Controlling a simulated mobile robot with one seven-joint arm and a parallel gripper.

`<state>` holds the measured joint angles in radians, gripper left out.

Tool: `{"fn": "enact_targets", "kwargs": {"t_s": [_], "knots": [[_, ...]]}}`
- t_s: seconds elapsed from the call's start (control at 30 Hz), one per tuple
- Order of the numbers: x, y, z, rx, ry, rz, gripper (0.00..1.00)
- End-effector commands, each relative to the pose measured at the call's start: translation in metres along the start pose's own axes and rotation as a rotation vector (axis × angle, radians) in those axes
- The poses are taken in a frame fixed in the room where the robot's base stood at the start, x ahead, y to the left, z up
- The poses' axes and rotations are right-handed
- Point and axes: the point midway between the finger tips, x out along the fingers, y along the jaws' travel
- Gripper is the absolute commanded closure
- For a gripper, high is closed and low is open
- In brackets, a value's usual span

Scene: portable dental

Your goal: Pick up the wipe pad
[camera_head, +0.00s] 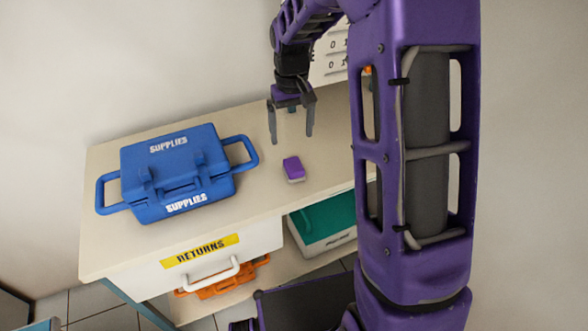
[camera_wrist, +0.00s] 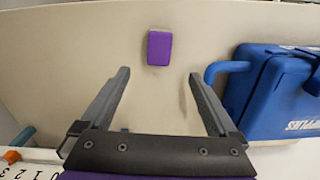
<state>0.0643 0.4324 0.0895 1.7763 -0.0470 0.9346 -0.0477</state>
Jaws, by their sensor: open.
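The wipe pad appears to be the small purple block with a pale underside (camera_head: 293,168), lying on the beige tabletop (camera_head: 265,210) to the right of the blue case. In the wrist view the purple pad (camera_wrist: 159,48) lies ahead of the fingertips, roughly midway between their lines. My gripper (camera_head: 291,138) is open and empty, pointing down above the tabletop behind the pad. Its two grey fingers are spread wide in the wrist view (camera_wrist: 159,76). Nothing touches the pad.
A blue SUPPLIES case (camera_head: 175,172) with side handles stands on the left; its handle also shows in the wrist view (camera_wrist: 226,68). A RETURNS drawer (camera_head: 215,268) is below. A teal-lidded box (camera_head: 325,222) and an orange case (camera_head: 225,285) sit underneath. The tabletop around the pad is clear.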

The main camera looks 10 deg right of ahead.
Motion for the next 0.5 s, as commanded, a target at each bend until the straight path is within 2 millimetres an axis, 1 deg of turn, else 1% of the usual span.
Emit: {"fn": "enact_targets", "kwargs": {"t_s": [0.03,0.2,0.3,0.43,0.5], "knots": [[0.015,0.000,0.001,0.000,-0.006,-0.001,0.05],[0.046,0.000,0.001,0.000,-0.004,0.000,0.05],[0.057,0.000,0.001,0.000,-0.003,0.000,0.05],[0.063,0.000,0.001,0.000,0.000,0.000,0.05],[0.069,0.001,0.003,0.001,-0.002,0.000,0.05]]}}
